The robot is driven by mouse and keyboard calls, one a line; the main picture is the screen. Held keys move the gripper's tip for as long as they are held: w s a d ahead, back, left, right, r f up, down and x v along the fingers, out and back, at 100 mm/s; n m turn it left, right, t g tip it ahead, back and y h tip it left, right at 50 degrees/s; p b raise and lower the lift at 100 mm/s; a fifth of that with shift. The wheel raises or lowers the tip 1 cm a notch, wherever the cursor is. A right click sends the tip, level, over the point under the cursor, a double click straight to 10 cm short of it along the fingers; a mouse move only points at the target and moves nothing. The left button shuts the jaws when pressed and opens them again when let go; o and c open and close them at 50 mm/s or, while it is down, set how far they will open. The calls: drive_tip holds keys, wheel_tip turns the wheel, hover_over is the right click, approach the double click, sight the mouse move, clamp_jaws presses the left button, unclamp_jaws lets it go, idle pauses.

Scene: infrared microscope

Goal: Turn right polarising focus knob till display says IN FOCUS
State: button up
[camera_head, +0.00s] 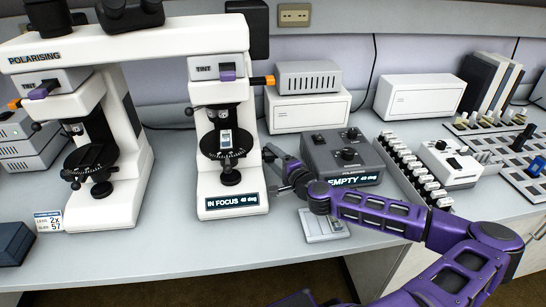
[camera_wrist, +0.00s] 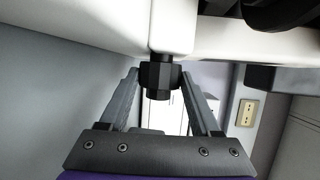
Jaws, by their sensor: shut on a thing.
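The right polarising microscope (camera_head: 207,75) stands upright on the bench. Its front display (camera_head: 232,201) reads IN FOCUS 48 deg. My gripper (camera_head: 274,168) is at the microscope's right side, below the orange-tipped rod. In the wrist view the dark faceted focus knob (camera_wrist: 160,74) sticks out below the white body, between my gripper's fingertips (camera_wrist: 159,80). The gripper is shut on this knob. In the head view I cannot clearly make out the knob behind the fingers. A slide sits on the round black stage (camera_head: 226,153).
A dark control box (camera_head: 345,155) with an EMPTY display stands close right of my gripper. A small pale tray (camera_head: 324,226) lies in front of it. The left microscope (camera_head: 120,187) joins at the POLARISING bridge. Bench front left of centre is clear.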

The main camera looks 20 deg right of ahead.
drive_tip(key=shift+d+r, duration=0.1)
idle(0.4)
drive_tip(key=o, duration=1.4)
drive_tip(key=shift+w, duration=0.1)
drive_tip(key=shift+c, duration=0.2)
drive_tip(key=s, duration=0.5)
drive_tip(key=s+d+r, duration=0.1)
drive_tip(key=s, duration=1.1)
drive_tip(key=shift+s+d+r, duration=0.15)
drive_tip(key=shift+d+r, duration=0.05)
drive_tip(key=shift+d, duration=0.2)
